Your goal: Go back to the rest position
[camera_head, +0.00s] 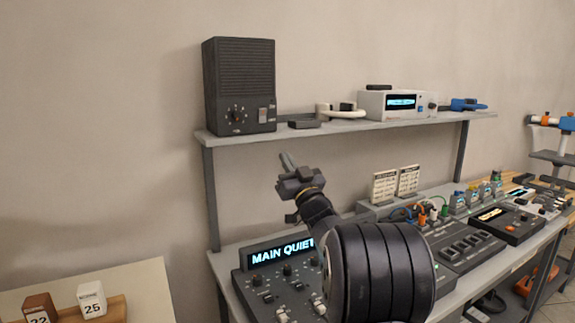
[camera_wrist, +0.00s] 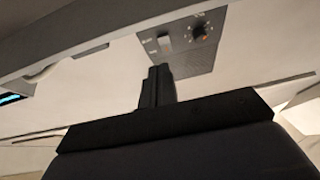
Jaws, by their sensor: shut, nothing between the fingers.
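My gripper (camera_head: 287,160) is raised in front of the gap between the upper shelf and the desk, left of the middle in the head view. Its fingers are together with nothing between them. In the wrist view the closed fingers (camera_wrist: 157,86) point up the picture toward the dark speaker box (camera_wrist: 187,45), which appears upside down there. My arm crosses the front of the desk and hides part of the console with the "MAIN QUIET" display (camera_head: 281,252). The gripper appears apart from the shelf and the console.
Below, the desk carries mixers (camera_head: 461,247), cards (camera_head: 384,187) and coloured plugs. A side table (camera_head: 130,277) with number blocks stands left. The wall above is clear.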

